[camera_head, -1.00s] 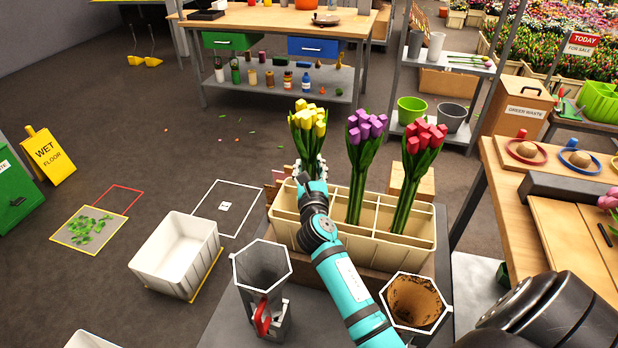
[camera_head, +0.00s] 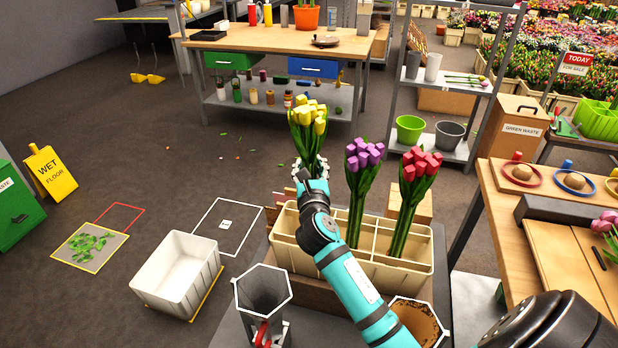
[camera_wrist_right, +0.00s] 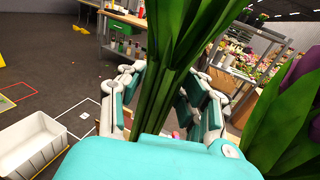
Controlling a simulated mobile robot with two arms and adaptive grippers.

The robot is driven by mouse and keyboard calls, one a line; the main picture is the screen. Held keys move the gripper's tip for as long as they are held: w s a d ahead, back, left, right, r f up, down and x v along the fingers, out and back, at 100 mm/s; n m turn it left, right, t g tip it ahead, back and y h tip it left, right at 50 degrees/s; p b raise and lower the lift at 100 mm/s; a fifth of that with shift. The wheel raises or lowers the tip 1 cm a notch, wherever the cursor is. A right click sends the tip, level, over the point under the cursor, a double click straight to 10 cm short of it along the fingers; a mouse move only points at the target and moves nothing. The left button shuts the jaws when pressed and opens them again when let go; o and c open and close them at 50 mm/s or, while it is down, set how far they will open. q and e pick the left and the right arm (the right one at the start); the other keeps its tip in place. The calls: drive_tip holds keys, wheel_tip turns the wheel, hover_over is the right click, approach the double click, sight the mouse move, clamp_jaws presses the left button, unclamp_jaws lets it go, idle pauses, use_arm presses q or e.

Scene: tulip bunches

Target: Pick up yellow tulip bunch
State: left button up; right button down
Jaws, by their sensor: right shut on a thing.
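The yellow tulip bunch (camera_head: 308,124) stands upright above the left end of the cream divided crate (camera_head: 372,268). My right gripper (camera_head: 311,172) is shut around its green stems. In the right wrist view, the stems (camera_wrist_right: 160,85) pass between the fingers of the gripper (camera_wrist_right: 165,98). The lower stem ends are hidden behind my arm, so I cannot tell if they clear the crate. The purple bunch (camera_head: 362,160) and the red bunch (camera_head: 416,172) stand upright in the crate, to the right. My left gripper is not in view.
A grey hexagonal vase (camera_head: 263,292) and a soil-stained hexagonal pot (camera_head: 418,322) stand in front of the crate. A white bin (camera_head: 178,272) is on the floor to the left. A wooden table (camera_head: 585,262) is at the right. Floor behind the crate is largely clear.

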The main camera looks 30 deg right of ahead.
drive_tip(key=shift+r, duration=0.95)
wheel_tip(320, 180, up, 7)
drive_tip(key=p, duration=0.9)
drive_tip(key=shift+r, duration=0.15)
